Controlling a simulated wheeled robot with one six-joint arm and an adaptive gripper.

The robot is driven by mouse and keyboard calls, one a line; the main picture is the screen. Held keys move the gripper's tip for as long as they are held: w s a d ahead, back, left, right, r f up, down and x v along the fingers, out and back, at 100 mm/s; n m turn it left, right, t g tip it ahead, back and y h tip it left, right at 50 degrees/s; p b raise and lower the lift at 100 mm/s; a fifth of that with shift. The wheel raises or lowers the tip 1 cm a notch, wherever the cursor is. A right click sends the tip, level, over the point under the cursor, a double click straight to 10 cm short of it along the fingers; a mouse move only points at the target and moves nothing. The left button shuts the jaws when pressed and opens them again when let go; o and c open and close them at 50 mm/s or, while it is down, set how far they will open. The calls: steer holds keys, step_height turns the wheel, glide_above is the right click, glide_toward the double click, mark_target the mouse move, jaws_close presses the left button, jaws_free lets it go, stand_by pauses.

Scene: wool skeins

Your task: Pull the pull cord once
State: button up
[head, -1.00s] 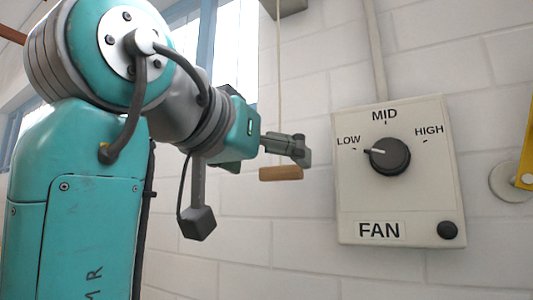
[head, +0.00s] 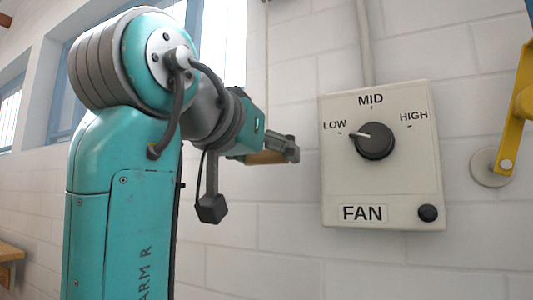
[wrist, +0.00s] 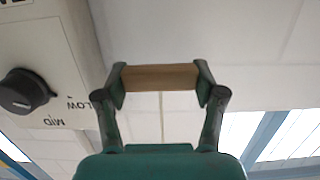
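The pull cord (head: 267,60) hangs down the wall and ends in a wooden handle (head: 265,157) that lies level, partly hidden by my gripper (head: 290,148). In the wrist view the handle (wrist: 160,77) lies crosswise between the two fingertips, and the cord (wrist: 162,115) runs from its middle towards my palm. The fingers (wrist: 161,82) stand wide apart, one at each end of the handle. The handle's ends meet the edges of the finger pads in the picture. Whether the pads press on them I cannot tell.
A fan control box (head: 382,195) is on the wall right of my gripper, its knob (head: 375,141) pointing at LOW. A yellow bracket (head: 516,100) on a round wall plate (head: 489,167) is further right. A window is behind my arm. A wooden surface (head: 10,252) shows at lower left.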

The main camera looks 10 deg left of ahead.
steer(key=shift+f, duration=0.15)
step_height(320, 180, down, 3)
stand_by(1.1)
steer(key=shift+r, duration=1.45)
steer(key=o, duration=1.2)
steer(key=shift+c, duration=0.2)
